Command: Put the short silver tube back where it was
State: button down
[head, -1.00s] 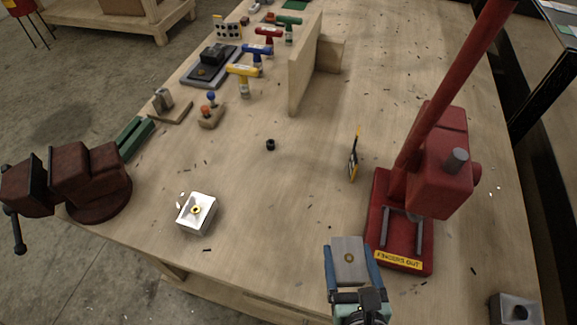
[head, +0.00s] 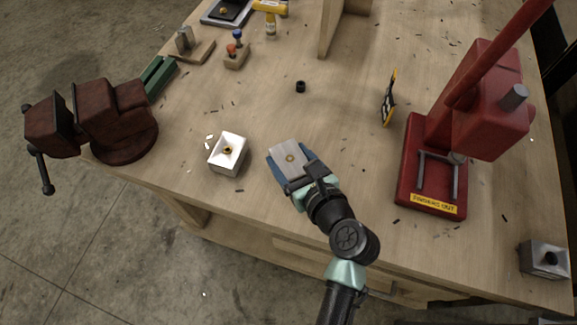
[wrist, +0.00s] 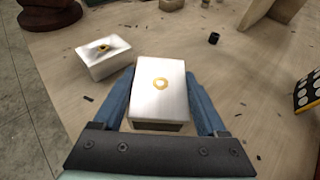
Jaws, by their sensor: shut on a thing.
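My gripper (head: 291,158) is shut on a boxy silver block (head: 288,154) with a brass-coloured ring in its top. In the wrist view the held block (wrist: 160,90) sits upright between the blue fingers. I cannot tell whether it is clear of the table. A second silver block (head: 229,152), with a brass-coloured piece on top, stands just left of it, and also in the wrist view (wrist: 103,57). The two are apart. I see no loose, round silver tube for certain; a grey upright cylinder (head: 184,39) stands on a small wooden base at the upper left.
A dark red vise (head: 115,115) is at the left edge and a red press (head: 437,165) at the right. A grey block with a dark hole (head: 545,258) lies at the lower right. A small black cylinder (head: 300,87) stands mid-table. Table around it is mostly clear.

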aim_at(290, 168)
jog(key=shift+f+b, duration=0.3)
jog(key=shift+f, duration=1.4)
jog(key=shift+f, duration=0.1)
